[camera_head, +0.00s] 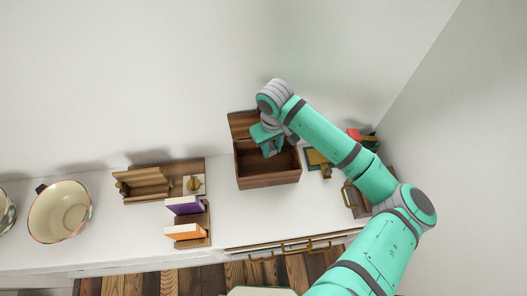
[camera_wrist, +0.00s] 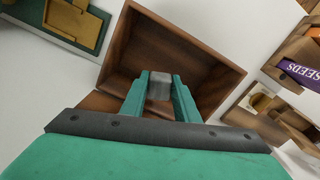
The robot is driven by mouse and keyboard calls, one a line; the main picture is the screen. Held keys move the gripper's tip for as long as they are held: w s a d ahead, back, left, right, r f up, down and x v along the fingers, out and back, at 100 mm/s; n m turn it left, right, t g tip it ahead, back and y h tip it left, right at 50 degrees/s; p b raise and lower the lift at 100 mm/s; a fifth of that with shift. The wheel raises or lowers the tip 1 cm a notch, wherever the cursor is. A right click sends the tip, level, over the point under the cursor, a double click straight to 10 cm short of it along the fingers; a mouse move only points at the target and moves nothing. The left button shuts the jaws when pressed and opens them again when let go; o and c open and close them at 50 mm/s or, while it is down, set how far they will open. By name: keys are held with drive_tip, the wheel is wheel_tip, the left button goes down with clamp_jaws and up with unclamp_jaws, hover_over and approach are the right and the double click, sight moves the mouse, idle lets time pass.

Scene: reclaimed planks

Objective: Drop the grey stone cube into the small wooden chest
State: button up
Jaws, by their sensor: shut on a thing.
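The small wooden chest (camera_head: 268,179) stands open on the white counter in the head view, its lid (camera_head: 242,120) tipped back towards the wall. My gripper (camera_head: 272,150) is over the chest's opening, pointing down. In the wrist view my gripper (camera_wrist: 160,90) is shut on the grey stone cube (camera_wrist: 160,86), which sits between the two teal fingertips. The chest's rim (camera_wrist: 185,22) surrounds the cube in that view. I cannot tell exactly how high the cube is above the chest floor. In the head view the cube is hidden by my gripper.
Left of the chest stand a wooden holder (camera_head: 145,184), a purple seed box (camera_head: 184,205) and an orange box (camera_head: 184,231). A cream bowl (camera_head: 60,210) is further left. A green and gold item (camera_head: 316,157) lies close to the chest's right.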

drive_tip(key=o, duration=1.2)
wheel_tip(320, 180, up, 11)
drive_tip(key=shift+f, duration=0.1)
